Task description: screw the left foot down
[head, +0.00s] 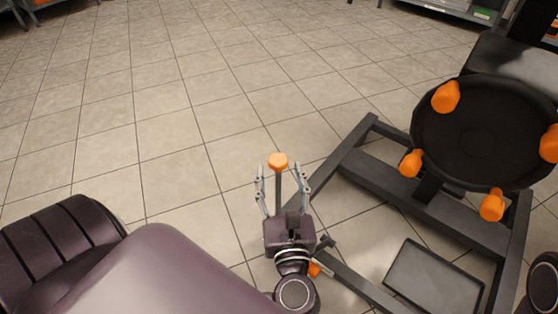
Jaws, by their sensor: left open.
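An orange knob (278,162) tops a thin dark upright post (278,195) near the middle of the head view; I take this to be the left foot's screw. My left gripper (283,172) is open, with one finger to each side of the post in the picture. Gaps show between the fingers and the post. The gripper's body hides the lower end of the post, so its contact with the frame or floor cannot be seen. My right gripper is not in view.
A dark metal base frame (350,160) lies on the tiled floor to the right. It carries a round black dish (475,135) with several orange knobs around its rim. A dark flat plate (432,280) lies inside the frame. The floor to the left and behind is clear.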

